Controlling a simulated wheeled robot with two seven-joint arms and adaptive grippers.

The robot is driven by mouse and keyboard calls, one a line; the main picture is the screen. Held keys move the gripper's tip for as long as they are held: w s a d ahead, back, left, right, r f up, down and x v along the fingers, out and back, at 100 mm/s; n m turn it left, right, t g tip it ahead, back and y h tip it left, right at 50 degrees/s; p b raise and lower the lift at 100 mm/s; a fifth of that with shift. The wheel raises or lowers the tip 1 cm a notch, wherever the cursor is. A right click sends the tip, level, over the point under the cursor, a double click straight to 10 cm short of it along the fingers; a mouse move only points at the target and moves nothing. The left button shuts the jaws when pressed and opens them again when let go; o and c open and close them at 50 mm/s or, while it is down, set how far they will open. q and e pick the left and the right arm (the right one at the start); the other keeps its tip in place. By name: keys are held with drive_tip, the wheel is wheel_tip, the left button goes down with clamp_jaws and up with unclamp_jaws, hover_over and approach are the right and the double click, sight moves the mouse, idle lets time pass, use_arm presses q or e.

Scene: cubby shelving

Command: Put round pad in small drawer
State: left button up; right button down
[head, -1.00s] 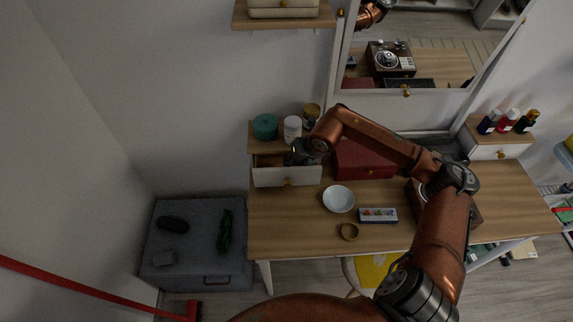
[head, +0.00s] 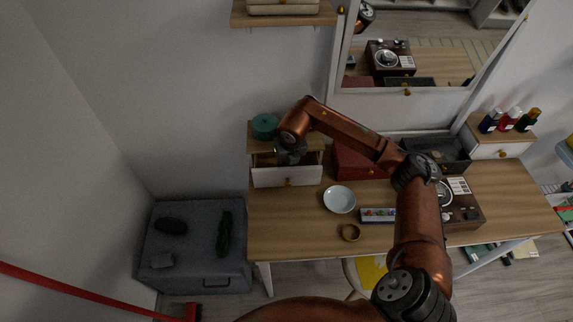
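The small drawer (head: 272,178), with a white front and a gold knob, is pulled open under a small wooden top at the desk's left end. My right gripper (head: 291,158) is dark and hangs right over the open drawer, pointing down. Its fingertips are small and dark, so I cannot tell whether they are open or shut. I cannot make out a round pad; the gripper and drawer front hide much of the drawer's inside. My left gripper is not in view.
A teal round container (head: 265,126) stands on the wooden top. A red box (head: 356,162) sits right of the drawer. A white bowl (head: 339,199), a gold ring-shaped thing (head: 350,232) and a record player (head: 462,208) are on the desk (head: 290,225). A mirror stands behind.

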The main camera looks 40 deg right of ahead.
drive_tip(key=c, duration=1.9)
unclamp_jaws()
